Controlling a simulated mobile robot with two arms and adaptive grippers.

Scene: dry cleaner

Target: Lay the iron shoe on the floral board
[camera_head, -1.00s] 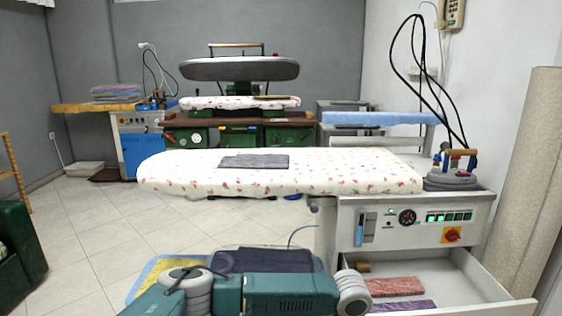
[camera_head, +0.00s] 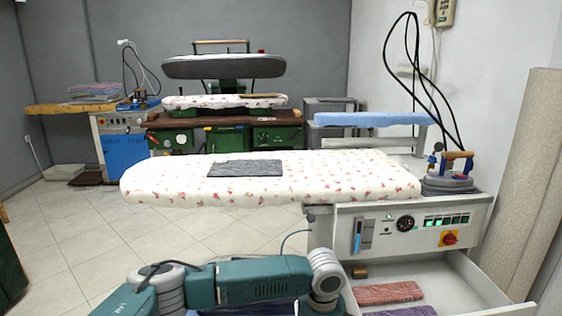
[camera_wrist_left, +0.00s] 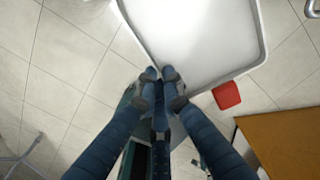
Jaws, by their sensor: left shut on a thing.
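The floral board (camera_head: 330,175) is a long white padded board with red flowers, in the middle of the head view. A dark grey flat piece (camera_head: 244,168) lies on it. In the left wrist view my left gripper (camera_wrist_left: 160,74) is shut on the near rim of a pale, shallow, round-cornered plate with a raised edge, which I take to be the iron shoe (camera_wrist_left: 200,35). Its far end runs out of the picture. Tiled floor shows around it. The left gripper and this plate are not visible in the head view. My right gripper is not in view.
An iron (camera_head: 450,175) with a wooden handle rests at the board's right end. Below, an open drawer (camera_head: 480,285) holds folded cloths. A pressing machine (camera_head: 225,68) and a blue board (camera_head: 370,118) stand behind.

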